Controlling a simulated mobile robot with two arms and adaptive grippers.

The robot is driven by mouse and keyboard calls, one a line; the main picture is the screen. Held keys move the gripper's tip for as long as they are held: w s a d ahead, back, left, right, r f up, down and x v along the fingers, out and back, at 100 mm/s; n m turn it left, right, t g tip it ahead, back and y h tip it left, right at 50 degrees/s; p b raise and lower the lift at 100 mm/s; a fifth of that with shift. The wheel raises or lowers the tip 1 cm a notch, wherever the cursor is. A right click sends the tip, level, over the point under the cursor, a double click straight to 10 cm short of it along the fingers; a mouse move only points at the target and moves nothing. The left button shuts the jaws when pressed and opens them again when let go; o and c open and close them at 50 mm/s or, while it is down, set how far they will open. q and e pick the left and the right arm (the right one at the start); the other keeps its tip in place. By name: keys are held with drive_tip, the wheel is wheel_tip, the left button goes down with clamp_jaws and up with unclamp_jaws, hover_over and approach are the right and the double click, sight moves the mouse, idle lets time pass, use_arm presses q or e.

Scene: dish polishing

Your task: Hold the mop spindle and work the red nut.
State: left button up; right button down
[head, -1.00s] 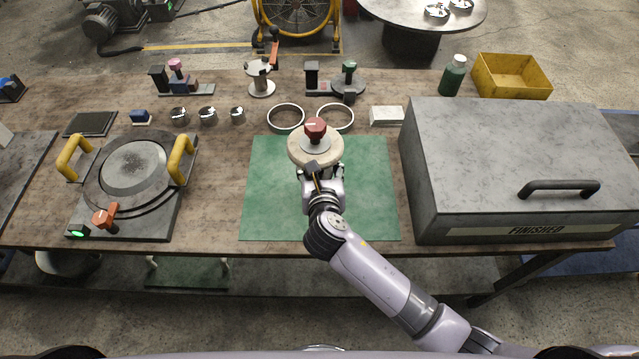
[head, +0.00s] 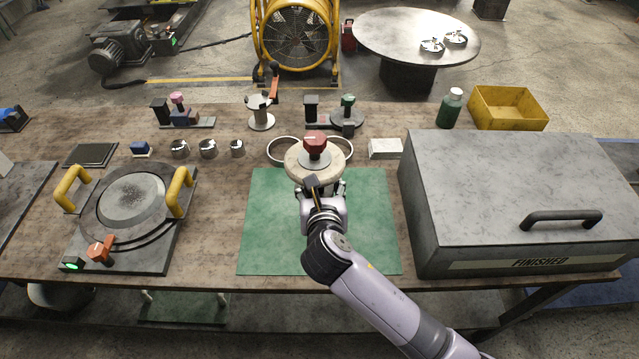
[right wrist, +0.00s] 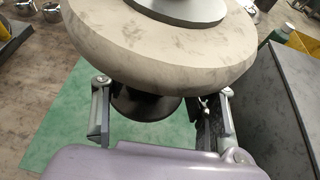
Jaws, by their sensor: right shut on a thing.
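The mop (head: 298,172) is a thick cream disc with a grey washer and the red nut (head: 316,144) on top. It is roughly level above the far edge of the green mat (head: 270,235). My right gripper (head: 321,190) is below the disc, coming from the front. In the right wrist view the cream disc (right wrist: 150,60) fills the top, with the dark spindle (right wrist: 147,104) under it between the fingers of my right gripper (right wrist: 163,112). The gripper is shut on the spindle. The nut is out of the wrist view. My left gripper is not in view.
The grey FINISHED box (head: 500,180) stands right of the mat. A round fixture with yellow handles (head: 130,205) is at left. Two metal rings (head: 275,150), small cups (head: 208,148) and a white block (head: 385,148) lie behind. The mat's front is bare.

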drive_tip(key=shift+s+d+f+b, duration=0.15)
drive_tip(key=shift+f+b, duration=1.15)
drive_tip(key=shift+f, duration=1.55)
drive_tip(key=shift+w+d+f+b, duration=0.15)
drive_tip(key=shift+f+b, duration=1.1)
drive_tip(key=shift+f, duration=1.6)
drive_tip(key=shift+s+d+f+b, duration=0.1)
drive_tip(key=shift+d+f+b, duration=0.15)
drive_tip(key=shift+f+b, duration=1.85)
drive_tip(key=shift+f+p, duration=0.75)
drive_tip(key=shift+f, duration=0.1)
drive_tip(key=shift+f, duration=0.35)
drive_tip(key=shift+f, duration=0.25)
